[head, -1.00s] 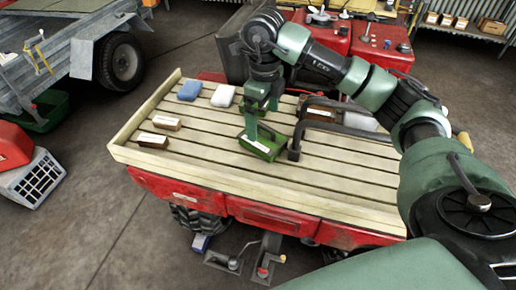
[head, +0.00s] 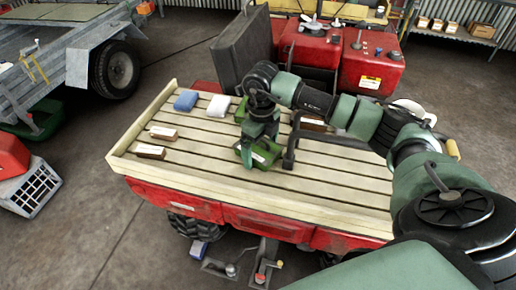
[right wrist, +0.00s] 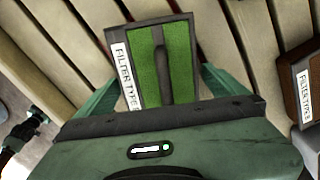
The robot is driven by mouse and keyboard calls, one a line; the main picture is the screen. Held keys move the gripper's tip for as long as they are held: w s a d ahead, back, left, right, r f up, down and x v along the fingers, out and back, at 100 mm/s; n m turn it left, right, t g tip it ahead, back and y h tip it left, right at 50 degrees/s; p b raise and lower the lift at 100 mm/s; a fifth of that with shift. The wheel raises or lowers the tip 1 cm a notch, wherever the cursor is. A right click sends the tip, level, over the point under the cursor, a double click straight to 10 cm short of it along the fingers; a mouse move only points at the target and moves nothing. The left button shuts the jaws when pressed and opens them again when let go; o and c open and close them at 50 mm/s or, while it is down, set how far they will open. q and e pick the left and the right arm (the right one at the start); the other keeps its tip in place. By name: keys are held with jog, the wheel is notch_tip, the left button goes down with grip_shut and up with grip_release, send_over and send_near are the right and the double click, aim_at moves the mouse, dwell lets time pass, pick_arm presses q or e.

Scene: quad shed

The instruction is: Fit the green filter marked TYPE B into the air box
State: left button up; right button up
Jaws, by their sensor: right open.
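A green filter (head: 262,155) in a dark frame lies on the slatted wooden rack (head: 318,187) in the head view. In the right wrist view the filter (right wrist: 178,58) shows a white label reading "FILTER TYPE"; its last letter is hidden. My right gripper (head: 259,147) is low over this filter. Its open fingers (right wrist: 160,85) stand on either side of the filter in the right wrist view, without a visible grip. A second green piece (head: 241,108) shows partly behind my right wrist. I cannot make out the air box for certain. My left gripper is out of view.
Brown blocks (head: 163,132) (head: 150,151), a blue pad (head: 186,101) and a white pad (head: 218,106) lie on the rack. A labelled brown piece (right wrist: 303,85) is right of the filter. A dark bar (head: 290,150) stands close right. The rack's front is clear.

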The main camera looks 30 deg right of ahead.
jog(key=c, duration=1.5)
jog(key=shift+r, duration=0.1)
jog(key=shift+r, duration=0.1)
